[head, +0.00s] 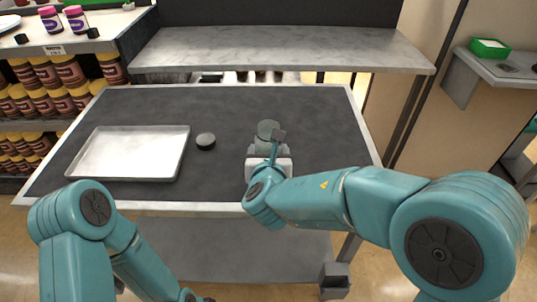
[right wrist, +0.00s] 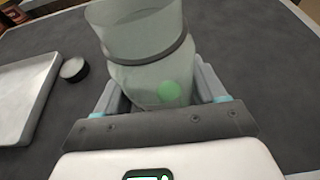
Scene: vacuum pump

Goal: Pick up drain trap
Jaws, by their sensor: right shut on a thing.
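The drain trap is a clear, greenish cylindrical jar (right wrist: 135,32) with a dark band around it, and it shows in the head view (head: 267,129) above the right part of the dark tabletop. My right gripper (right wrist: 163,90) is shut on the jar, one finger on each side of its lower part. The gripper also shows in the head view (head: 268,151), partly hidden by its own wrist. I cannot tell whether the jar touches the table. A round dark cap (head: 205,141) lies left of the jar and also shows in the right wrist view (right wrist: 74,69). My left gripper is out of view.
A shallow metal tray (head: 131,178) lies on the left of the dark table (head: 235,103), its rim also in the right wrist view (right wrist: 28,122). A grey shelf (head: 280,49) stands behind. The table right of the jar is clear.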

